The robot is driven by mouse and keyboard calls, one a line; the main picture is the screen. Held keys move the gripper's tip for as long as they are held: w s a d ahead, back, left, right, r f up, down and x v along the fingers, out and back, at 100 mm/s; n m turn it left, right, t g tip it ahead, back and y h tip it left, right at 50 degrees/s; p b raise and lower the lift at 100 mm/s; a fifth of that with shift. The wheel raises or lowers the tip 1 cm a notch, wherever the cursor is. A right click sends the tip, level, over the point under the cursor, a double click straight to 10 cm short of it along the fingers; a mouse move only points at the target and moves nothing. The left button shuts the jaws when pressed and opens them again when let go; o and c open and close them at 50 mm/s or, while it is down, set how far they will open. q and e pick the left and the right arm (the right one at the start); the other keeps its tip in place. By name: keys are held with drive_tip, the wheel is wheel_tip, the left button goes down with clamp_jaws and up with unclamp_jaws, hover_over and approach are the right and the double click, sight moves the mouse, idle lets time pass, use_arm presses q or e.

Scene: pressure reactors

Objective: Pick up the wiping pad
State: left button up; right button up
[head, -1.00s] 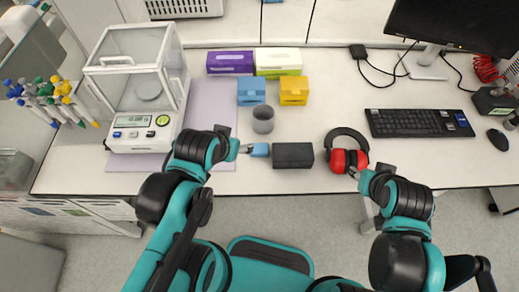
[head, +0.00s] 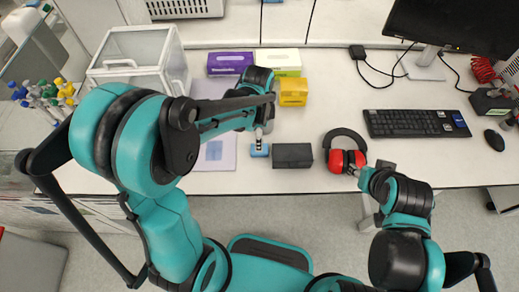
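A small blue block (head: 259,152), which may be the wiping pad, lies on the bench near the front edge, just left of a dark grey block (head: 292,155). My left gripper (head: 260,144) points down over the blue block from behind, at or very near it. Whether its fingers are apart or closed on the block is too small to tell. My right gripper (head: 354,171) is at the front of the red and black ear defenders (head: 347,157); its finger state is unclear.
A glass balance enclosure (head: 139,58) and pipettes (head: 40,97) stand at left. Purple (head: 230,62), white-green (head: 278,62) and yellow boxes (head: 293,92) stand behind. A keyboard (head: 416,123) and monitor (head: 458,22) are at right. My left arm hides much of the left bench.

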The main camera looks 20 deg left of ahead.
use_arm(q)
drive_tip(key=f+b, duration=0.1)
drive_tip(key=f, duration=0.2)
drive_tip(key=f+b, duration=0.1)
drive_tip(key=f, duration=0.3)
drive_tip(key=shift+s+d+b, duration=0.2)
drive_tip(key=shift+b, duration=0.2)
drive_tip(key=c, duration=1)
drive_tip(key=shift+r, duration=0.1)
wheel_tip(320, 180, up, 10)
drive_tip(key=p, duration=0.3)
drive_tip(key=shift+p, duration=0.4)
